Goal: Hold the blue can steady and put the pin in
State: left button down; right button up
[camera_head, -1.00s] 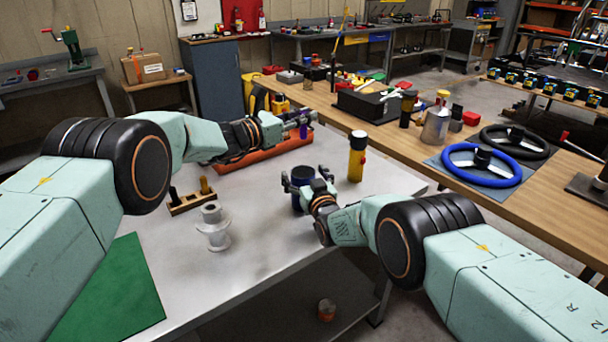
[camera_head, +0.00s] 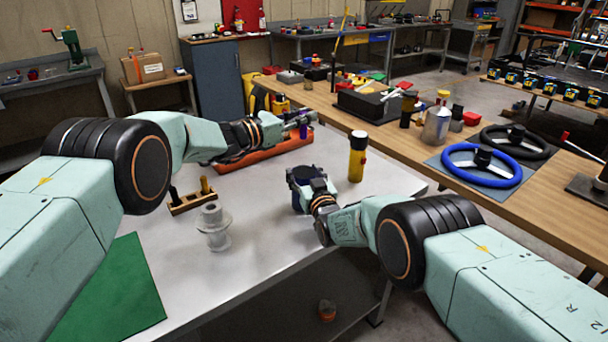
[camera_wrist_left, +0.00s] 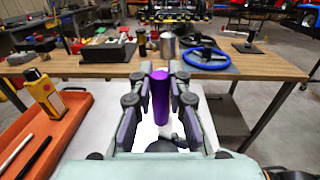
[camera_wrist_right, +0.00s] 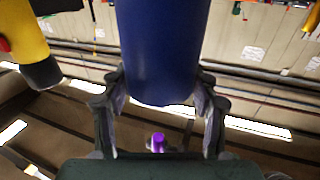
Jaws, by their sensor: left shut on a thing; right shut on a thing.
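The blue can (camera_head: 299,204) stands on the grey table, partly hidden by my right gripper (camera_head: 306,175). That gripper is shut on it, with a finger on each side. In the right wrist view the blue can (camera_wrist_right: 160,50) fills the space between the fingers (camera_wrist_right: 160,95). My left gripper (camera_head: 306,118) is shut on the purple pin (camera_head: 303,131), above the orange tray. In the left wrist view the pin (camera_wrist_left: 160,95) is upright between the fingertips. The pin is apart from the can, farther back. The can's opening is hard to make out.
The orange tray (camera_head: 262,151) lies at the table's back edge. A yellow and black flashlight (camera_head: 357,160) stands right of the can. A green mat (camera_head: 110,300) lies front left.

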pick_arm(q)
jog(key=c, duration=1.2)
grip_release()
jog(key=v, duration=1.2)
pick_arm(e)
jog(key=o, duration=1.2)
jog(key=shift+s, duration=0.1)
